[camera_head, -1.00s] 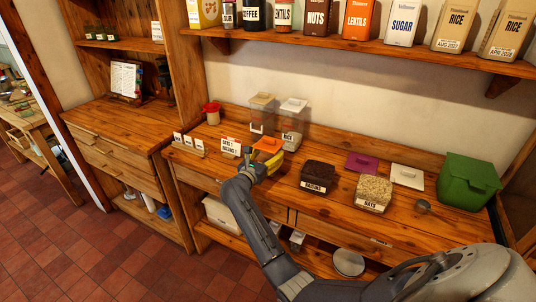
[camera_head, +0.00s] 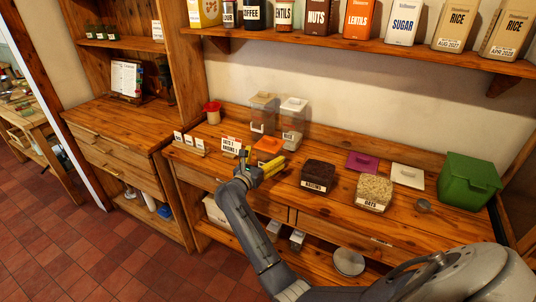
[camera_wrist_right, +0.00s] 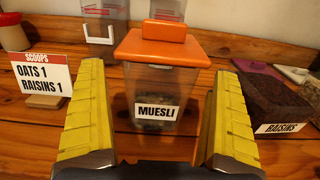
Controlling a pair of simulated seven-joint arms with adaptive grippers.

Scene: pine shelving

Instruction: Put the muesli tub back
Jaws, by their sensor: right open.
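The muesli tub is a clear box with an orange lid (camera_head: 268,146) and stands upright on the pine counter. In the right wrist view the tub (camera_wrist_right: 158,83) bears a MUESLI label and has dark contents low inside. My right gripper (camera_head: 267,160) is open in front of the tub. In the wrist view its two yellow fingers (camera_wrist_right: 160,70) stand on either side of the tub, with gaps between, and I see no contact. The left gripper is out of view.
A scoops card reading OATS 1, RAISINS 1 (camera_head: 230,145) stands left of the tub. Raisins (camera_head: 318,177) and oats (camera_head: 374,192) tubs stand open to the right, near purple (camera_head: 361,162) and white (camera_head: 407,176) lids. A clear rice tub (camera_head: 292,120) stands behind. A green bin (camera_head: 468,182) is far right.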

